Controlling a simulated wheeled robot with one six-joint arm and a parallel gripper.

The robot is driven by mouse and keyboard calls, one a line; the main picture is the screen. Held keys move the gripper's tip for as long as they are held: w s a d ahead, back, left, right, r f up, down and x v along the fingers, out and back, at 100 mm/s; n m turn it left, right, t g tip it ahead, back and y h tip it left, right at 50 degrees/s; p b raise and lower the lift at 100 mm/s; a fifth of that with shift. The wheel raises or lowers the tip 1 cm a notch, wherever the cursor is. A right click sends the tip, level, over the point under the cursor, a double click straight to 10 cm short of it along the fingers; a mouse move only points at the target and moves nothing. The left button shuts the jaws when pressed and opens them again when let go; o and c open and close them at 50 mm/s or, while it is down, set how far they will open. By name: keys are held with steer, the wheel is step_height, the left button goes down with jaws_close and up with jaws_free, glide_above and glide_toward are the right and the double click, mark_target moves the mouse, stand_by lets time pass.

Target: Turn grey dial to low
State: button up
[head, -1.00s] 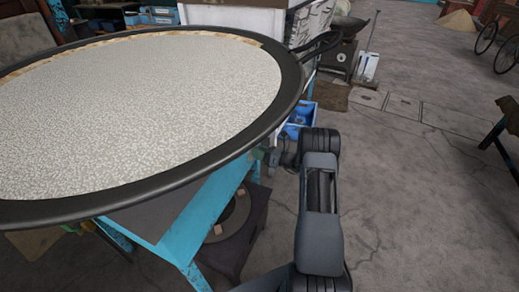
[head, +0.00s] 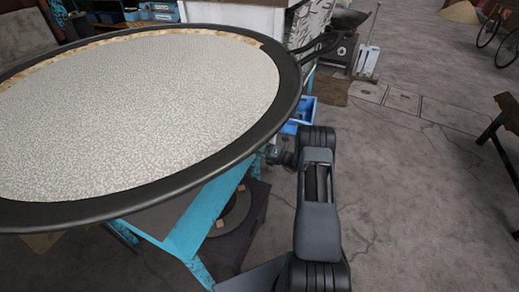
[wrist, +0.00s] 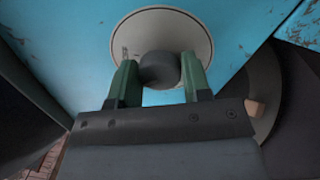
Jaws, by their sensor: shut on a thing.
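The grey dial (wrist: 160,70) is a dark round knob on a pale round plate (wrist: 178,22), fixed to a blue panel (wrist: 75,45), in the wrist view. My gripper (wrist: 160,76) has its two green fingers on either side of the dial and is shut on it. Faint marks show at the left of the plate, too small to read. In the head view the dial is hidden beneath the wide pan (head: 285,110), and my arm reaches in under the pan's right side.
The pan of white, grainy-looking milk fills the left of the head view, above the blue stand (head: 205,215). A blue crate (head: 301,115) is on the ground behind my arm. The concrete floor (head: 420,200) to the right is open.

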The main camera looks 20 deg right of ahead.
steer(key=shift+m, duration=0.4)
steer(key=o, duration=0.9)
steer(key=shift+o, duration=0.2)
steer(key=p+v, duration=0.1)
steer(key=v, duration=1.2)
steer(key=shift+s+d, duration=0.25)
steer(key=shift+d, duration=0.05)
steer(key=shift+s+f, duration=0.1)
